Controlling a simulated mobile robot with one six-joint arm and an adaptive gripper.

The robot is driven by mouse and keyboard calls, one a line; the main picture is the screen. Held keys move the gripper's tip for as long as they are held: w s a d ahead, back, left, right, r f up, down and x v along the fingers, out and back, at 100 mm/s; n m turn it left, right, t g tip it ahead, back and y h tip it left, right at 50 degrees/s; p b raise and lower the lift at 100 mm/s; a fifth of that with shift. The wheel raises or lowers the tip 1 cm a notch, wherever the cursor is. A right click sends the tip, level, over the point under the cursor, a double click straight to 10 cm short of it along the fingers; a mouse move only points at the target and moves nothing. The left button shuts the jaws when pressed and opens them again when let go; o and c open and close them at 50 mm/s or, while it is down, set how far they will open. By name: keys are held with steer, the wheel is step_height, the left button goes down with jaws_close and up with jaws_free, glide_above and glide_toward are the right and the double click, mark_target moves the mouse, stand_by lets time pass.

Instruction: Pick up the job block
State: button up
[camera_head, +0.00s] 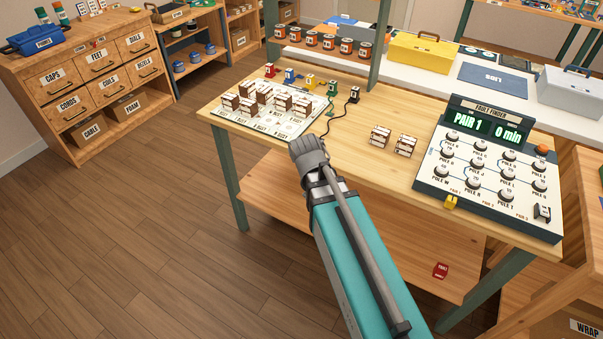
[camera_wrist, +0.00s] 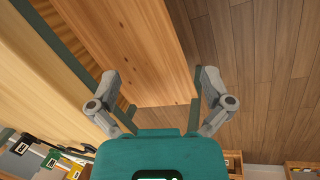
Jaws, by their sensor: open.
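No block in view is clearly marked as the job block. A red tagged block (camera_head: 440,270) lies on the lower shelf under the bench. A yellow block (camera_head: 451,202) is at the front edge of the fault finder panel (camera_head: 430,178). A dark block with a white face (camera_head: 542,213) is at that panel's right front corner. Several brown-and-white blocks stand on a white board (camera_head: 292,128), and more (camera_head: 405,146) stand on bare bench. My gripper (camera_wrist: 160,100) is open and empty in the wrist view, over the bench's edge, lower shelf and floor.
The wooden bench (camera_head: 350,165) has bare wood in front of the loose blocks. Small coloured blocks with a black cord stand behind the board. A drawer cabinet (camera_head: 85,75) stands far left. The floor (camera_head: 130,240) on the left is clear.

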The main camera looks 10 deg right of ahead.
steer(key=shift+s+d+f+m+g+y, duration=0.15)
steer(key=shift+s+d+m+y, duration=0.35)
steer(key=shift+s+m, duration=0.4)
steer(key=shift+s+d+f+m+g+y, duration=0.1)
steer(key=shift+s+d+m+g+y, duration=0.1)
steer(key=shift+s+d+m+y, duration=0.55)
steer(key=shift+s+d+f+m+g+y, duration=0.15)
steer(key=shift+s+d+m, duration=0.15)
steer(key=shift+s+m, duration=0.8)
steer(key=shift+w+r+m, duration=0.1)
steer(key=shift+w+m, duration=0.15)
steer(key=shift+w, duration=0.05)
